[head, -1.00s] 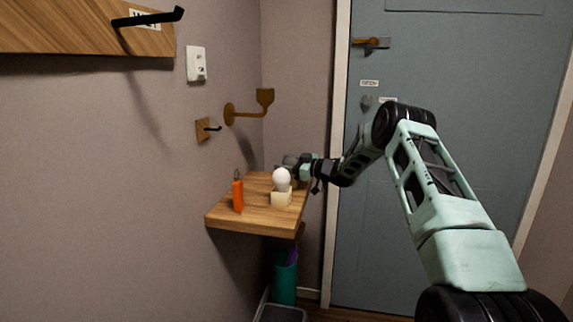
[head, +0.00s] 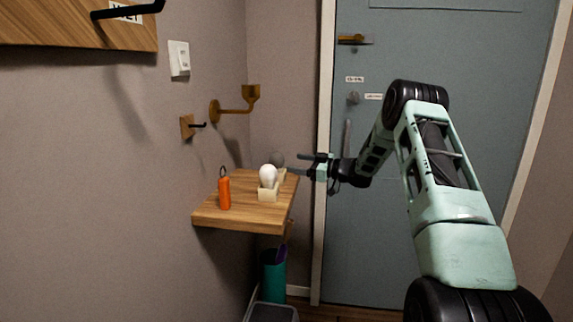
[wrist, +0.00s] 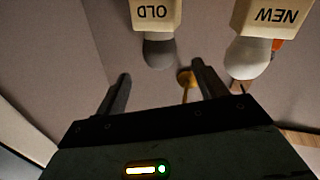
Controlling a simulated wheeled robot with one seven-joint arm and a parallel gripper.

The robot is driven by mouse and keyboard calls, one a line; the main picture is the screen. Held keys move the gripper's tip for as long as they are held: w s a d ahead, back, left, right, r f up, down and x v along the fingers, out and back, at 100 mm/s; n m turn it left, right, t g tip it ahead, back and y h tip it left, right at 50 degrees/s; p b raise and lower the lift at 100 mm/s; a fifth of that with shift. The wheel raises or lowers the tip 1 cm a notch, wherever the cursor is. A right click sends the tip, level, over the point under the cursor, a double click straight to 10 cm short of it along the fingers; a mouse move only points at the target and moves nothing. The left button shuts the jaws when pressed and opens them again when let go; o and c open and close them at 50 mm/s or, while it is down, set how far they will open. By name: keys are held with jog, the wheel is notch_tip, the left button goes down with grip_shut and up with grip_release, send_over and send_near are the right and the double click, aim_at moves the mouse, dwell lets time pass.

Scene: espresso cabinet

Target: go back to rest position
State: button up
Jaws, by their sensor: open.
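My gripper (head: 303,164) is open and empty, just off the right edge of the wooden wall shelf (head: 240,217). In the wrist view, the two fingers of my gripper (wrist: 161,70) are apart with nothing between them. A white bulb (head: 268,174) sits in a cream holder (head: 268,193) on the shelf; the wrist view shows this holder (wrist: 272,17) upside down, labelled NEW. A dark grey bulb (head: 277,158) stands behind it, in a holder marked OLD (wrist: 155,12). My arm reaches in from the lower right.
An orange bottle-like object (head: 224,193) stands on the shelf's left. A brass wall fixture (head: 235,106), a black hook (head: 197,125) and a white switch (head: 179,58) are on the wall. A teal bin (head: 273,275) stands below. A grey-blue door (head: 400,60) is behind my arm.

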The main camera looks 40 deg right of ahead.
jog(key=shift+v, duration=0.95)
